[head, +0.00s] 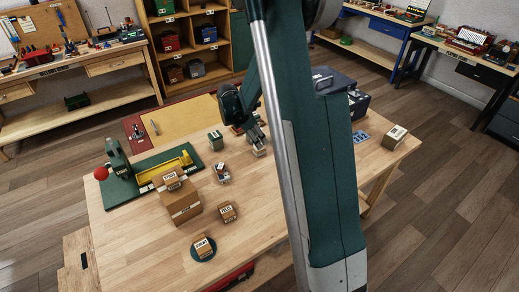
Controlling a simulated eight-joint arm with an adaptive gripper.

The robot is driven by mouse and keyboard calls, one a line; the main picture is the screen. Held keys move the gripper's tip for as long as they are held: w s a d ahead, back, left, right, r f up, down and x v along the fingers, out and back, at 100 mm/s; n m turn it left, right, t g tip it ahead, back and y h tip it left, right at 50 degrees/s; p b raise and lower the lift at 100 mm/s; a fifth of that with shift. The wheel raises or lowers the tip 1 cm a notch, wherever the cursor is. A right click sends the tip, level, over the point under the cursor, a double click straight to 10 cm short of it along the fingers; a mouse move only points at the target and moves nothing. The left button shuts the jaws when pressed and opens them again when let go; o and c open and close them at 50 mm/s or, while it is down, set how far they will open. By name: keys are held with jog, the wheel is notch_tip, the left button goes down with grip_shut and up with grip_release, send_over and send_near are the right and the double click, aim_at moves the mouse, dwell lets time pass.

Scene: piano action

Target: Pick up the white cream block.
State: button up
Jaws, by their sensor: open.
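My gripper (256,133) is open and points down over the middle of the wooden worktable, partly hidden by my own arm. A small pale, cream-looking block (259,150) with a label sits right at the fingertips. I cannot tell whether the fingers are around it or just above it. Another cream-coloured block (395,138) with a white label lies at the table's right end, well apart from my gripper. The labels are too small to read.
The worktable (140,238) also holds a dark green block (215,140), a small block with a light top (222,173), a brown box (177,196), a small brown block (228,212), a block on a green disc (203,258), and a green press (119,180). Its front left is clear.

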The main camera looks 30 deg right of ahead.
jog(key=shift+f, duration=0.1)
jog(key=shift+b+x, duration=0.35)
jog(key=shift+x, duration=2.15)
jog(key=shift+w, duration=0.15)
jog(key=c, duration=1.1)
